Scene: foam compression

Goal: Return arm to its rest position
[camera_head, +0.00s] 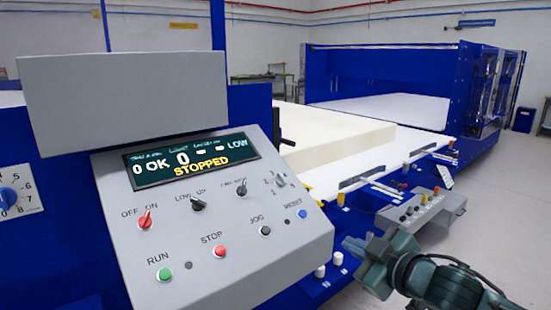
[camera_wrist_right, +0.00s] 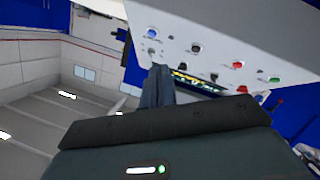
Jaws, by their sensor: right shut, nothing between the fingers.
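My right gripper (camera_head: 352,243) is at the lower right of the head view, in front of and to the right of the grey control panel (camera_head: 290,246). It looks apart from the panel. Its fingers (camera_wrist_right: 157,85) are together and empty in the right wrist view, with the panel (camera_wrist_right: 225,25) beyond them. The panel carries a green RUN button (camera_head: 164,274), a red STOP button (camera_head: 219,251), a JOG button (camera_head: 265,231) and a blue RESET button (camera_head: 302,214). Its display (camera_head: 190,158) reads "STOPPED". My left gripper is not in view.
Behind the panel, a thick white foam block (camera_head: 345,145) lies on the blue machine's white bed (camera_head: 425,157). A smaller grey control box (camera_head: 425,208) with several knobs stands at the right. Open grey floor (camera_head: 500,200) lies at the far right.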

